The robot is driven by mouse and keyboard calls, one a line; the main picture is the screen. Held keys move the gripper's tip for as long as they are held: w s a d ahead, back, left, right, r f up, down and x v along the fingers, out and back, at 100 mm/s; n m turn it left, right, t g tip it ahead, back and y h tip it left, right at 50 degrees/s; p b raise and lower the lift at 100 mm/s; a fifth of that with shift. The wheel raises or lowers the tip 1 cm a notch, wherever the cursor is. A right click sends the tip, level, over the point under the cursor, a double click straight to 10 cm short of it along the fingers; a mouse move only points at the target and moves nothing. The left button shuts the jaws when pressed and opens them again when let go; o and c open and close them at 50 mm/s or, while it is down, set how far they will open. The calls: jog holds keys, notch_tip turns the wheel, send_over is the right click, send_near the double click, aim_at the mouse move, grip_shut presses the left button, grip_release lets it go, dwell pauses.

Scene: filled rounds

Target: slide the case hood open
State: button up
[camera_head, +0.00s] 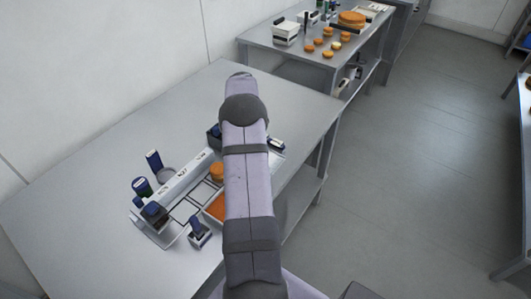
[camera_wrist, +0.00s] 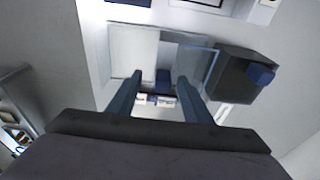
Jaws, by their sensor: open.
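In the wrist view, my gripper (camera_wrist: 157,78) is open, its two fingers apart. Beyond the fingers is a pale boxy frame with a whitish panel (camera_wrist: 133,50) at left and a clear pane (camera_wrist: 198,66) at right; this looks like the case and its hood, but I cannot tell which panel slides. A small blue block (camera_wrist: 163,77) shows between the fingertips, and I cannot tell if they touch it. In the head view my arm hides the gripper and most or all of the case.
A dark box with a blue knob (camera_wrist: 238,77) stands just right of the pane. On the grey table (camera_head: 95,185) are a pale tray (camera_head: 172,196) with orange rounds and several blue-topped items. The table's left part is clear. A second table (camera_head: 262,38) stands behind.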

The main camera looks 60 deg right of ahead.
jog(key=shift+o, duration=0.2)
jog(key=shift+a+f, duration=0.45)
jog(key=shift+f, duration=0.2)
jog(key=o, duration=0.4)
jog(key=shift+w+d+r+p, duration=0.1)
jog(key=shift+w+r+p, duration=0.1)
jog(key=shift+r+p, duration=0.4)
jog(key=shift+d+r+p, duration=0.15)
jog(key=shift+r+p, duration=0.75)
jog(key=shift+r, duration=0.65)
jog(key=shift+d+r+p, duration=0.1)
jog(key=shift+r+p, duration=0.8)
jog(key=shift+r, duration=0.6)
